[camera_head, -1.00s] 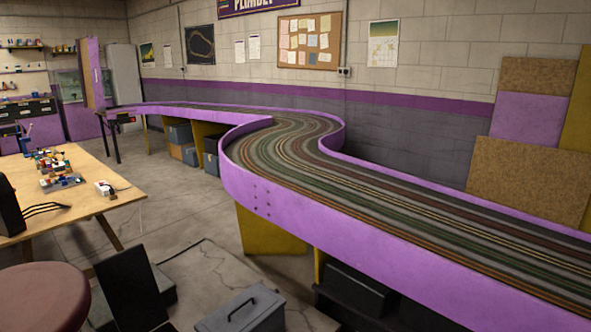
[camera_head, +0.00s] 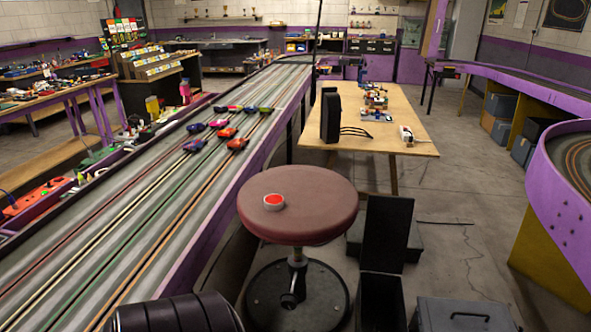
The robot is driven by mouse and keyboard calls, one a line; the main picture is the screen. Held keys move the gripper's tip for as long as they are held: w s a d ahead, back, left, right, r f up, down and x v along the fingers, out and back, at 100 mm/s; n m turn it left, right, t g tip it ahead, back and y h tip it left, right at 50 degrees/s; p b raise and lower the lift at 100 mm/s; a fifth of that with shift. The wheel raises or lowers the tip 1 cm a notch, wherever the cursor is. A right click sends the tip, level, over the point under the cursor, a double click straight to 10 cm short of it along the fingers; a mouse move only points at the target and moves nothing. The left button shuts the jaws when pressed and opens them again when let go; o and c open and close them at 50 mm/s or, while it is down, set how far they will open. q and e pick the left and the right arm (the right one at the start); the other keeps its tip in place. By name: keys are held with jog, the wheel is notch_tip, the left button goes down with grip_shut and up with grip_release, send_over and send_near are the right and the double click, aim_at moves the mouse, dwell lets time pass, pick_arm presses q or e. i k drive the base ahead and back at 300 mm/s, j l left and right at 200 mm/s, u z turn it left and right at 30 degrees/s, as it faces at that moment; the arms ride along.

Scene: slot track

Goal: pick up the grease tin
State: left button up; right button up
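A small round tin with a red top and a pale rim, which looks like the grease tin (camera_head: 273,201), sits on the round dark red stool (camera_head: 318,218). It lies flat on the seat, left of its middle, with bare seat around it. Neither of my grippers is in view.
A long slot track (camera_head: 105,232) with several small cars runs along the left of the stool. A wooden table (camera_head: 412,134) stands behind it. An open black case (camera_head: 388,235) and a grey toolbox (camera_head: 462,314) are at the right. Floor (camera_head: 455,225) beyond them is mostly clear.

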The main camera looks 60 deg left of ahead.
aim_at(272, 202)
jog(key=i+l+u, duration=0.1)
jog(key=u, duration=2.05)
jog(key=i+l, duration=0.1)
jog(key=l, duration=0.3)
jog(key=i+l+u, duration=0.1)
jog(key=l, duration=0.3)
